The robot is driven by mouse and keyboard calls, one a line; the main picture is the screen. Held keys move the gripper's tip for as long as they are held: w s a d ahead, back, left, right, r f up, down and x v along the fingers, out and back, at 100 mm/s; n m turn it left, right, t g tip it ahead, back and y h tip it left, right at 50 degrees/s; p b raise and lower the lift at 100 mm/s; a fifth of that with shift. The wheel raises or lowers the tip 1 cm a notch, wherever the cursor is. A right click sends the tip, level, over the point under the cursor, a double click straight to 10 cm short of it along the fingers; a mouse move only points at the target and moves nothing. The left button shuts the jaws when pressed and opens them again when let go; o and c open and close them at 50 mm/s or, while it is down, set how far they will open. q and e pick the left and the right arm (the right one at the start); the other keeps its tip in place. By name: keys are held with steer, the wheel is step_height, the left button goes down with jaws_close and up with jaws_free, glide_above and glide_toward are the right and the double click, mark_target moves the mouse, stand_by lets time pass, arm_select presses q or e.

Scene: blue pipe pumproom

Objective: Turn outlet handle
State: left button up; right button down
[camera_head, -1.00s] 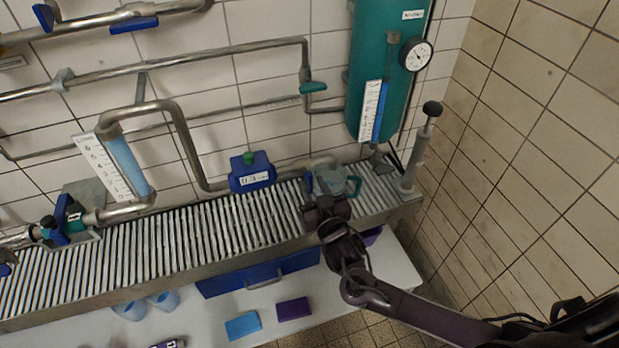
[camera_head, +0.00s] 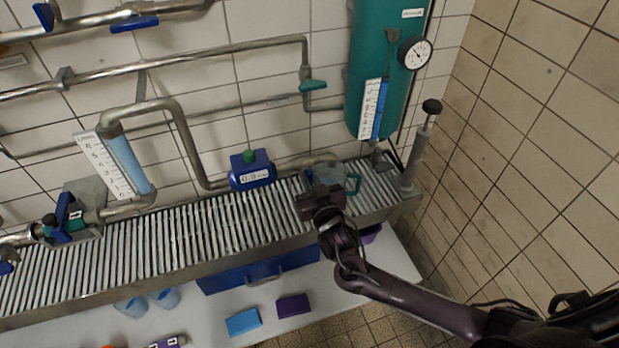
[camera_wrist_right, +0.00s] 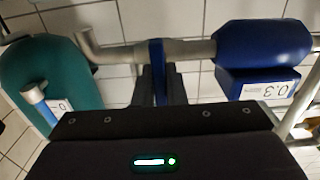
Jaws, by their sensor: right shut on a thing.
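The outlet handle is a blue lever (camera_wrist_right: 157,60) on the grey outlet pipe (camera_wrist_right: 185,50). In the right wrist view it stands upright between the two dark fingers of my right gripper (camera_wrist_right: 160,85), which is shut on it. In the head view my right gripper (camera_head: 320,185) reaches the pipe end above the slatted grate, and it hides the lever there. A blue meter (camera_head: 251,170) with a white display sits on the same pipe, and it also shows close in the right wrist view (camera_wrist_right: 262,55). My left gripper is not in view.
A teal tank (camera_head: 376,75) with a round gauge (camera_head: 415,53) is on the wall, with a hand pump (camera_head: 421,150) beside it. A teal loop-handled vessel (camera_head: 353,183) is close to my gripper. The slatted grate (camera_head: 200,230) is mostly clear. Blue and purple blocks lie below.

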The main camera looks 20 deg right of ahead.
steer(key=n+p, duration=0.1)
steer(key=n, duration=0.3)
steer(key=shift+a+n, duration=0.15)
steer(key=shift+n, duration=0.15)
steer(key=shift+a+f+n, duration=0.1)
steer(key=shift+n, duration=1.8)
steer(key=shift+p, duration=0.3)
steer(key=c, duration=1.5)
jaws_free()
